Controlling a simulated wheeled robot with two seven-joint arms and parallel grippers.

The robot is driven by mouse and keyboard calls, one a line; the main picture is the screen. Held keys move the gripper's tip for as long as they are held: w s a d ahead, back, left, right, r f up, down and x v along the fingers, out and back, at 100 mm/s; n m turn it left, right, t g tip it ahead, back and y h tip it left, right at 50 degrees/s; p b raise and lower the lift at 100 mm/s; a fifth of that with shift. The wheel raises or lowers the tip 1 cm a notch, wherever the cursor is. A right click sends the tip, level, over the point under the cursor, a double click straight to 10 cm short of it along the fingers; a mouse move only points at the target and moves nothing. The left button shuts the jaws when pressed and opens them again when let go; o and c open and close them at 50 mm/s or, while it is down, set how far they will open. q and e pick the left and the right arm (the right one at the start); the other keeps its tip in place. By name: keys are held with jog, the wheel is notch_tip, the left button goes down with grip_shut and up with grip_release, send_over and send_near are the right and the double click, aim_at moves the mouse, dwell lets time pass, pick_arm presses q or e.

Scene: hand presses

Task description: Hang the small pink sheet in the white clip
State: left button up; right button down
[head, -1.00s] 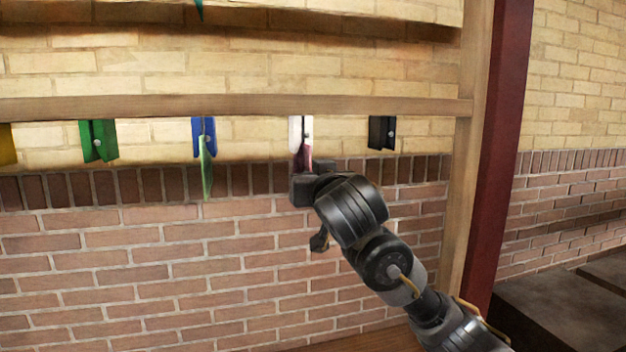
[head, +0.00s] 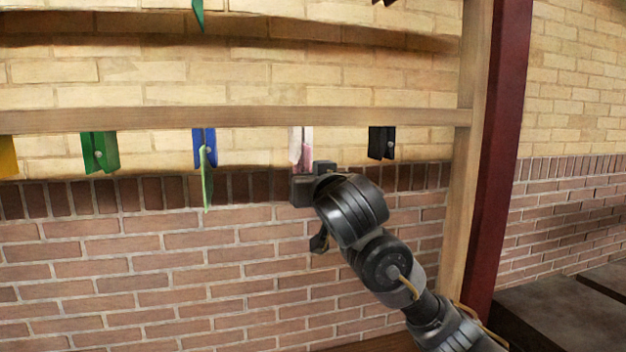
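The white clip (head: 296,137) hangs under the wooden bar, between the blue and the black clip. The small pink sheet (head: 303,157) shows at the clip's lower part, overlapping it. Whether the clip's jaws pinch it cannot be made out. My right gripper (head: 314,181) is just below the clip, at the sheet's lower end. Its finger blocks hide that end, and I cannot tell whether they are shut on it. My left gripper is out of view.
A green sheet (head: 207,185) hangs at the blue clip (head: 198,147). A green clip (head: 100,152) is further left, and a black clip (head: 381,142) is to the right. A wooden post (head: 459,200) stands at the right.

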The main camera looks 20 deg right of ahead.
jog(key=c, duration=2.1)
grip_release()
jog(key=o, duration=0.7)
jog(key=shift+o, duration=0.2)
jog(key=s+b, duration=0.2)
jog(key=s, duration=0.5)
